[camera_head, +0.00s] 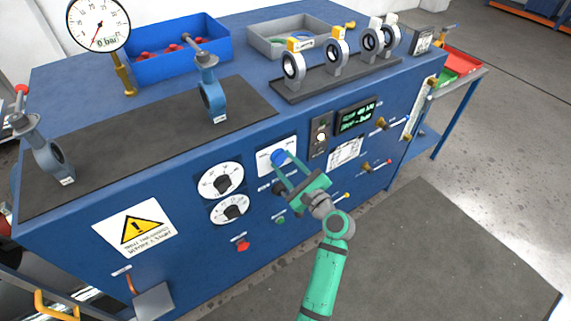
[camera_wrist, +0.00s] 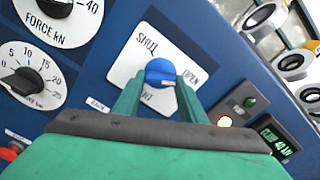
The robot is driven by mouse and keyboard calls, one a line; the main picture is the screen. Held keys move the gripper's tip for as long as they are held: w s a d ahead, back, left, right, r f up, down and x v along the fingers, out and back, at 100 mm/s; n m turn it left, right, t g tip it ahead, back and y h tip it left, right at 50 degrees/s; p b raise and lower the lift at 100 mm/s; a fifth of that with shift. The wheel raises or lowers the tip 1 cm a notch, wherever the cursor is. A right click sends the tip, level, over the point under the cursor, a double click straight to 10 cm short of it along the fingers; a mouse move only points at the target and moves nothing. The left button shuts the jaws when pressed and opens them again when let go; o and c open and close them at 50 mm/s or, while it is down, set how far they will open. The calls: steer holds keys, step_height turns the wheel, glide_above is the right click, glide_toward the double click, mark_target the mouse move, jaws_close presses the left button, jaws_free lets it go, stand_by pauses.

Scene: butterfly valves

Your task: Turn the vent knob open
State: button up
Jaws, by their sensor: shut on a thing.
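The vent knob (camera_head: 279,157) is a round blue knob on a white plate (camera_head: 266,166) on the front of the blue bench. In the wrist view the blue knob (camera_wrist: 160,72) sits between words reading SHUT at upper left and OPEN at right, and a partly hidden word below. A pale mark on the knob's face is visible, but its exact pointing is hard to tell. My green gripper (camera_head: 283,163) has its two fingers on either side of the knob, shut on it. In the wrist view the fingers (camera_wrist: 157,94) partly cover the plate's lower part.
Two white dials (camera_head: 220,181) are left of the knob. A red button (camera_head: 241,244) and a green button (camera_head: 281,219) sit below. A switch panel (camera_head: 321,137) and green display (camera_head: 357,117) are to the right. Valves stand on the bench top. The floor in front is clear.

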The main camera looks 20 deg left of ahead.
steer(key=shift+w+d+f, duration=0.1)
steer(key=shift+d+f, duration=0.05)
steer(key=shift+d, duration=0.15)
steer(key=o, duration=1.1)
steer(key=shift+c, duration=0.2)
steer(key=shift+a, duration=0.15)
steer(key=v, duration=1.1)
steer(key=shift+a, duration=0.1)
